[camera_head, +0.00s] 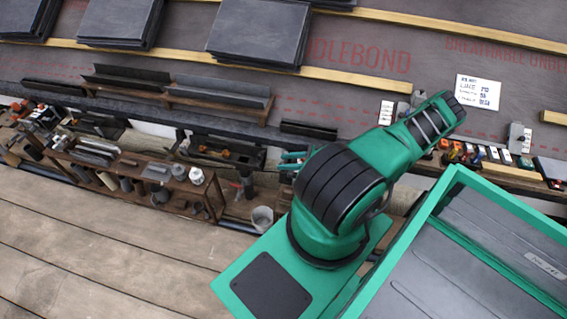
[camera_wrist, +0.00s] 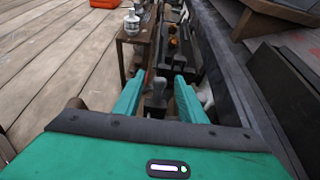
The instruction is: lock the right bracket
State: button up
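My gripper (camera_wrist: 158,80) has two green fingers set apart, with a small grey upright piece (camera_wrist: 156,96) showing between them. I cannot tell whether the fingers touch this piece or whether it belongs to the right bracket. In the head view, my gripper's green fingertips (camera_head: 286,161) show just left of my arm, beside the dark roof edge; much of the gripper is hidden behind the arm. A dark bracket-like fitting with orange parts (camera_head: 213,151) sits on the eave left of my gripper. Whether it is the right bracket is unclear.
A wooden bench (camera_head: 140,172) with cans and tools stands along the eave, left of my gripper. A white bucket (camera_head: 262,217) stands below the fingertips. Slate stacks (camera_head: 258,32) lie on the roof. The plank deck (camera_head: 90,255) is clear at the lower left.

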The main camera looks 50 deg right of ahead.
jog(key=shift+w+a+f, duration=0.1)
jog(key=shift+w+a, duration=0.1)
jog(key=shift+w, duration=0.1)
jog(key=shift+c, duration=0.5)
grip_shut()
jog(key=shift+a, duration=0.1)
